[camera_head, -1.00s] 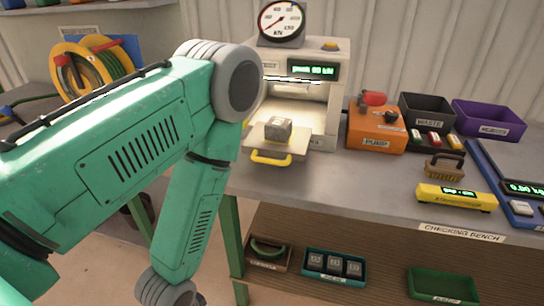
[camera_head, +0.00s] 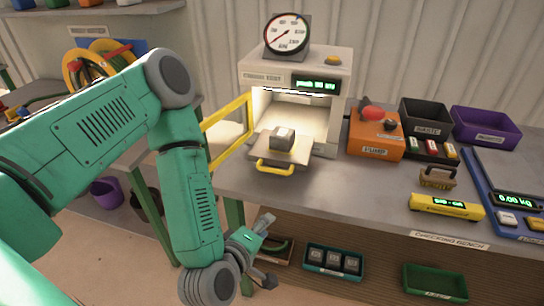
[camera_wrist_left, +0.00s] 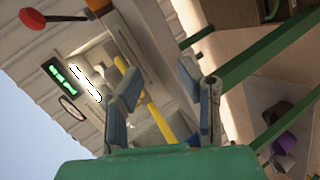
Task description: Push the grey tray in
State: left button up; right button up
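The grey tray (camera_head: 296,153) juts out of the front of the white press (camera_head: 262,91), and its yellow handle (camera_head: 275,169) faces me. A grey block (camera_head: 282,138) sits on the tray. In the head view my left gripper (camera_head: 266,252) is below the bench's front edge, under the tray handle and apart from it. Its fingers are spread and empty. In the left wrist view my left gripper (camera_wrist_left: 160,80) shows two separated fingers, with the press and a yellow bar behind them. My right gripper is not in view.
A yellow frame (camera_head: 228,131) stands out at the press's left side. An orange box (camera_head: 375,133) is close to the press's right. The bench top (camera_head: 340,185) in front of it is clear. Block trays (camera_head: 334,276) sit on the shelf below.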

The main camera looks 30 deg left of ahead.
aim_at(271, 171)
pick_arm(q)
jog(key=w+a+r+n+t+y, duration=0.2)
jog(key=a+r+n+y, duration=0.15)
jog(key=r+n, duration=0.2)
jog(key=shift+m+h, duration=0.25)
jog(key=shift+m, duration=0.2)
jog(key=p+x, duration=0.2)
jog(key=x, duration=1.1)
jog(key=shift+w+a, duration=0.1)
jog(key=shift+w, duration=0.3)
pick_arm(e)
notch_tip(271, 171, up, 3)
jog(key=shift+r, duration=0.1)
pick_arm(q)
grip_shut()
